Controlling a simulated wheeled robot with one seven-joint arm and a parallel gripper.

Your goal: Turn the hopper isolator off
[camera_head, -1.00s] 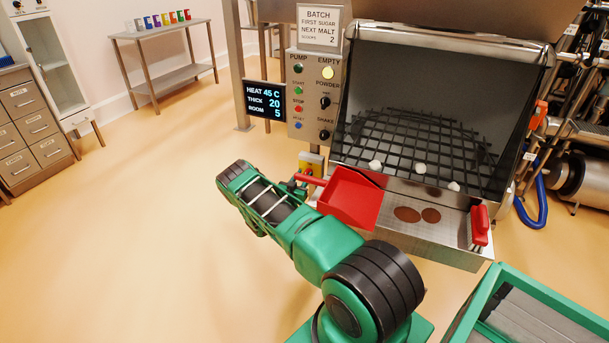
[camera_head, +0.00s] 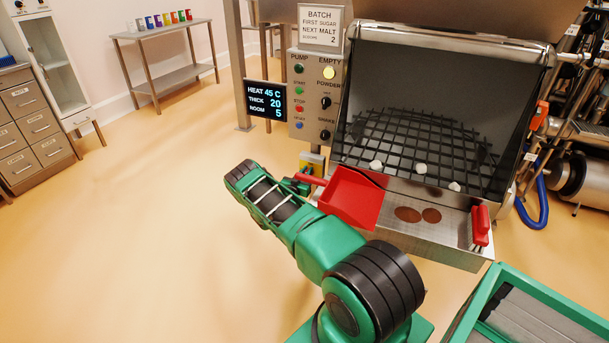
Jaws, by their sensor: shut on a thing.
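The hopper isolator (camera_head: 313,160) is a small yellow and grey box below the control panel, at the left front corner of the hopper. My gripper (camera_head: 301,184) is at the lower front of this box and is shut on the isolator's handle, as far as I can tell. The fingertips and the handle are largely hidden by my wrist and the red scoop, so the handle's angle does not show. The hopper (camera_head: 440,190) is steel, with a dark grid inside.
The red scoop (camera_head: 352,198) is at the tray's left end, its handle pointing left close above my gripper. The panel (camera_head: 313,98) has knobs and lamps. A green-framed cart (camera_head: 500,290) stands front right; left floor is clear.

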